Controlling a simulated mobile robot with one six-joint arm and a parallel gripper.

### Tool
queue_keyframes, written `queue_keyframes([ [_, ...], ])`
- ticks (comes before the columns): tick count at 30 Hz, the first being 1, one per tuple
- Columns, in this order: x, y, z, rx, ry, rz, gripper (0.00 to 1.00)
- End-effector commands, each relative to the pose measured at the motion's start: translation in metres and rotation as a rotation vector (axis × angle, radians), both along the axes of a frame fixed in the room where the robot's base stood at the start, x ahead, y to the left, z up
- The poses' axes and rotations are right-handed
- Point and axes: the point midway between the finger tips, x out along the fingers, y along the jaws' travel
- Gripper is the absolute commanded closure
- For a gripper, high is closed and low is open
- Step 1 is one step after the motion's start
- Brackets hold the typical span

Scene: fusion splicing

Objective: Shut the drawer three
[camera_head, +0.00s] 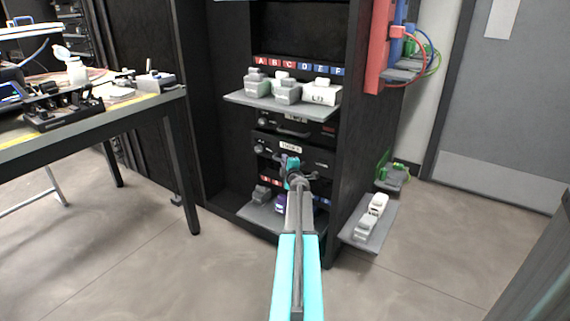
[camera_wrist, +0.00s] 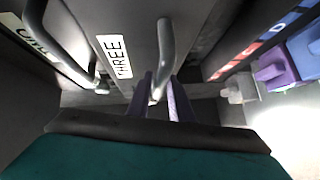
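Drawer three is a dark front in the cabinet; its white THREE label (camera_wrist: 115,56) faces the wrist camera. In the head view the drawer front (camera_head: 314,160) is partly hidden behind my arm. Its grey bar handle (camera_wrist: 166,42) runs down toward my gripper (camera_wrist: 161,88). The two purple fingers stand apart, one on each side of the handle's near end, with some space between them. I cannot tell whether they touch it. In the head view my gripper (camera_head: 290,163) is at the drawer front. I cannot tell how far the drawer stands out.
Another drawer's handle (camera_wrist: 62,45) is close at left in the wrist view. A shelf (camera_head: 240,98) with grey and white blocks is above. A lower shelf (camera_head: 262,216) holds blocks under the drawer. A side shelf (camera_head: 350,238) and a workbench (camera_head: 120,106) flank the floor.

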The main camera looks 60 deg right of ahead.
Motion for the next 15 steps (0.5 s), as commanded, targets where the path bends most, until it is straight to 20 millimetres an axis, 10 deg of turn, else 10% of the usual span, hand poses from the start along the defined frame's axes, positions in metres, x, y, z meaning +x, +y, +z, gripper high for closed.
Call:
queue_keyframes([
  [15, -0.0005, -0.0004, 0.0002, 0.0, 0.0, 0.0, 1.0],
])
